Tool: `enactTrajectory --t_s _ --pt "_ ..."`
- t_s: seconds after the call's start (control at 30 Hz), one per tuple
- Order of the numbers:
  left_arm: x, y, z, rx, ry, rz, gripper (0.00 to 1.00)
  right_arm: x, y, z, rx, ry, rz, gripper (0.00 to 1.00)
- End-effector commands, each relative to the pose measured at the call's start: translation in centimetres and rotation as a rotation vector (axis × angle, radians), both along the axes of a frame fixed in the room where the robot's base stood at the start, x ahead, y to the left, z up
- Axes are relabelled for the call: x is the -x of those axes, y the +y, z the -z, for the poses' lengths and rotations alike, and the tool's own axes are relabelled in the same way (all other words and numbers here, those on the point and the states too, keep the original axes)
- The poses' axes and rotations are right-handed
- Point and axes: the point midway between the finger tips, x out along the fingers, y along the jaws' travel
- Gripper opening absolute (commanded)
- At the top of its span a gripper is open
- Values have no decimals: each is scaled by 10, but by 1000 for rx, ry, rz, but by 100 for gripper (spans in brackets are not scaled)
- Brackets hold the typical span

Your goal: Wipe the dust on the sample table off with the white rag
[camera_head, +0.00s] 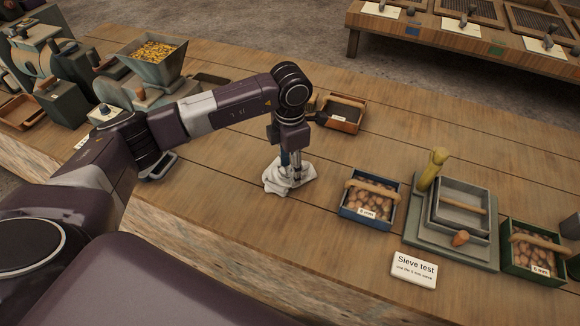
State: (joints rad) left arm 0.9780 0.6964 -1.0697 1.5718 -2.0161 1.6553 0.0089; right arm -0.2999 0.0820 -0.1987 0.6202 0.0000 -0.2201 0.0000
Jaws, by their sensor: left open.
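The white rag (275,184) lies crumpled on the wooden sample table (235,220), near the middle of the view. My left gripper (291,176) points straight down at the rag, its fingertips at the cloth and partly hidden by it. Its fingers are open; whether they touch the cloth I cannot tell. I cannot make out dust on the table top. My right gripper is not in view.
A blue box of nuts (370,198), a sieve device (455,215), a green box (533,250) and a "Sieve test" card (414,269) stand to the right. An open wooden box (342,113) is behind the gripper. A hopper machine (150,70) stands at the left.

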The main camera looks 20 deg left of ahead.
Motion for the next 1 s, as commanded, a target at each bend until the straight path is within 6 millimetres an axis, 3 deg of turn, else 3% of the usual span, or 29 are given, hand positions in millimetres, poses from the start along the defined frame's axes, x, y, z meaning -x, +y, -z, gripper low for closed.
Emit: enactTrajectory --t_s 0.13,0.47,1.0 --pt "0 0 0 0 0 0 58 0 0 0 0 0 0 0" --pt "0 0 2 0 0 0 58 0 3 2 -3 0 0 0" --pt "0 0 29 0 0 0 58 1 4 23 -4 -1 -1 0"
